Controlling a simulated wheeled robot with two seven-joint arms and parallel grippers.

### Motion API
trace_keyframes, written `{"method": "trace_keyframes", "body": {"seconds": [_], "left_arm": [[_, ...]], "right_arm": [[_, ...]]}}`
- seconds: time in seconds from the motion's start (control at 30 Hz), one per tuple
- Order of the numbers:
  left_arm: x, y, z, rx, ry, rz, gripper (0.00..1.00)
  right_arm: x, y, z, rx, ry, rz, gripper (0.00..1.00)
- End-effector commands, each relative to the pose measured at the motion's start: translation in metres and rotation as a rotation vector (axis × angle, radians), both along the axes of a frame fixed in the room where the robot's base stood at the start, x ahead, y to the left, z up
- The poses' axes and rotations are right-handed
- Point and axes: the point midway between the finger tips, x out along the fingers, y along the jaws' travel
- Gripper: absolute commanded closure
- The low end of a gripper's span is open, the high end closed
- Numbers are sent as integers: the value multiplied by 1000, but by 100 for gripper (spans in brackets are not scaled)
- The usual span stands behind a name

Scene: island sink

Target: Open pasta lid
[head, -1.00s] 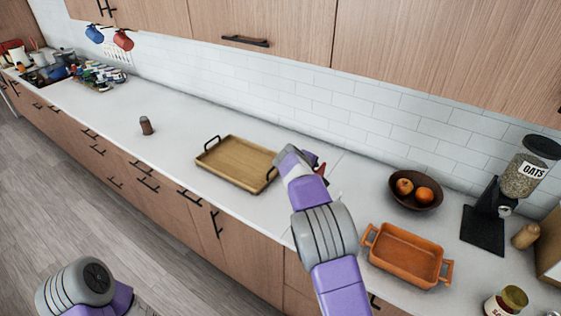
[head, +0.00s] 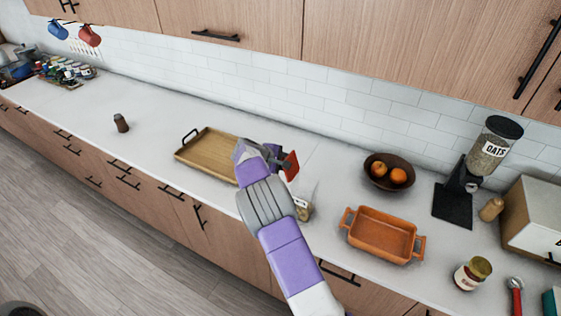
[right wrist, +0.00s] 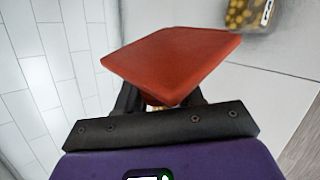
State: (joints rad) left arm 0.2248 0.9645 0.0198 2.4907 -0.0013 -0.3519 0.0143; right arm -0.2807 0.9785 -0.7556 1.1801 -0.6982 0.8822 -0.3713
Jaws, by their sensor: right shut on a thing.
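My right gripper (head: 278,155) is shut on a red square lid (head: 291,166) and holds it above the counter near the right end of the wooden tray. In the right wrist view the lid (right wrist: 172,62) fills the space in front of the jaws and hides the fingertips. The clear pasta jar (head: 304,209) stands on the counter, partly hidden behind my right arm. It also shows at the top of the right wrist view (right wrist: 238,14), with yellow pasta and a label, apart from the lid. My left gripper is out of view.
The wooden tray (head: 184,158) lies left of the gripper. An orange baking dish (head: 383,252), a fruit bowl (head: 377,180), an oats dispenser (head: 488,155) and a sauce jar (head: 472,273) stand to the right. The counter left of the tray is mostly clear.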

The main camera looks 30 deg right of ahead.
Motion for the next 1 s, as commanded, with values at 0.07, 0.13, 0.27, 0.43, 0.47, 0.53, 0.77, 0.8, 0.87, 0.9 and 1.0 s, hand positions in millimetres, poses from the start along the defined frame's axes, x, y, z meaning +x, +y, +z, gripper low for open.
{"method": "trace_keyframes", "body": {"seconds": [0.07,0.13,0.27,0.43,0.47,0.53,0.77,0.8,0.87,0.9,1.0], "left_arm": [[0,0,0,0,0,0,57],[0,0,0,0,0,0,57],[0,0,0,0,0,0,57],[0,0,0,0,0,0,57],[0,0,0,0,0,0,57],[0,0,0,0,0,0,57],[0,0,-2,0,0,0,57],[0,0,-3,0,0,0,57],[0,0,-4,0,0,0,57],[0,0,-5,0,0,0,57],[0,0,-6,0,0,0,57]], "right_arm": [[0,0,-1,0,3,-1,100],[0,0,-1,0,3,-1,100],[0,0,-1,1,2,-1,50],[0,1,-1,1,1,0,42],[0,1,-1,1,1,0,42],[0,1,-1,1,1,1,42],[-1,14,11,2,-3,4,42],[-2,19,16,2,-4,4,42],[-4,27,22,3,-3,3,42],[-5,32,27,3,-3,3,42],[-8,43,38,2,-1,3,42]]}}
